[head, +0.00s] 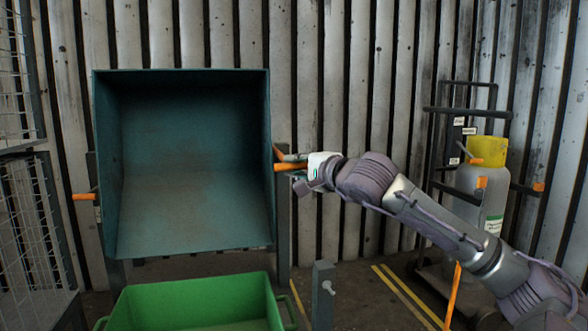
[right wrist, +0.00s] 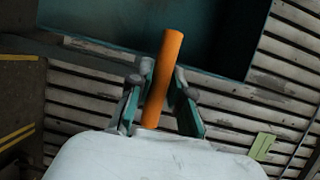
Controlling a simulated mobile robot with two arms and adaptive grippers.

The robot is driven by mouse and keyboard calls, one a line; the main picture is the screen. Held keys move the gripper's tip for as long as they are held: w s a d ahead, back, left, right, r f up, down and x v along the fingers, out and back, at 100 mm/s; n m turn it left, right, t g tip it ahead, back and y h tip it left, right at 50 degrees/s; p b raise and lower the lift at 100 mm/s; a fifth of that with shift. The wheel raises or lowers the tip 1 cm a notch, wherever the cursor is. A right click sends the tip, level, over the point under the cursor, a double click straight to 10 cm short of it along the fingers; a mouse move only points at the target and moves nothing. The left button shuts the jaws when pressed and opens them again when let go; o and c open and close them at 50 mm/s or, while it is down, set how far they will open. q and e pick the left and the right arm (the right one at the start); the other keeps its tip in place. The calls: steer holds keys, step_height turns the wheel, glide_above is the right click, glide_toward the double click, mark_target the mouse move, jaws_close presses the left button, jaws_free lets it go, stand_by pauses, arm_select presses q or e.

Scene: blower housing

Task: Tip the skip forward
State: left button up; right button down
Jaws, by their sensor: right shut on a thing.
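The teal skip (head: 185,165) hangs between posts at the left of the head view. Its open mouth faces me, and its inside looks empty. An orange handle (head: 286,167) sticks out at its right side. My right gripper (head: 299,164) is shut on this handle. In the right wrist view the orange handle (right wrist: 164,75) lies between the two fingers of my right gripper (right wrist: 163,95), with the skip's edge (right wrist: 215,45) just beyond. My left gripper is not in view.
A green bin (head: 195,300) stands below the skip's mouth. A gas cylinder with a yellow top (head: 487,150) stands on a trolley at the right. A short grey post (head: 323,290) stands right of the bin. Wire cages line the left edge.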

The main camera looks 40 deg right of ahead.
steer(key=shift+w+a+f, duration=0.1)
steer(key=shift+a+f, duration=0.1)
steer(key=shift+f, duration=0.45)
steer(key=c, duration=1.1)
jaws_free()
steer(key=shift+d, duration=0.15)
steer(key=shift+r, duration=0.2)
steer(key=shift+s+r, duration=0.15)
steer(key=shift+s, duration=0.05)
steer(key=shift+s+r, duration=0.2)
steer(key=shift+s, duration=0.9)
steer(key=s+a, duration=0.1)
steer(key=s, duration=0.8)
steer(key=shift+s+a+r, duration=0.15)
steer(key=shift+s+r, duration=0.05)
steer(key=shift+s, duration=0.1)
